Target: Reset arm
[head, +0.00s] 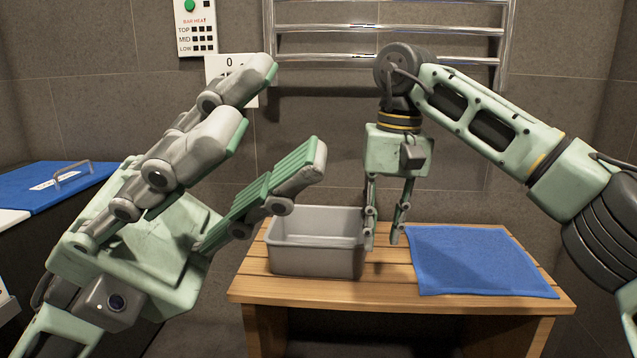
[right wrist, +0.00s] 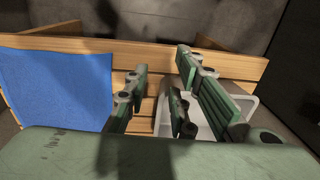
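My left gripper (head: 284,118) is large and close to the camera at the left of the head view. Its fingers are spread, point up and to the right, and hold nothing. My right gripper (head: 384,240) hangs with its fingers down over the wooden bench, between the grey bin and the blue cloth. Its fingers are apart with nothing between them. They overlap the bin's right end in the head view; I cannot tell whether they touch it. In the right wrist view the fingers of the right gripper (right wrist: 163,105) are also apart and empty.
The grey bin (head: 317,262) looks empty and stands on the wooden bench (head: 390,288). The blue cloth (head: 478,262) lies flat on the bench's right. A chrome rail (head: 385,58) and a control panel (head: 196,27) are on the wall. A blue item with a handle (head: 50,187) lies far left.

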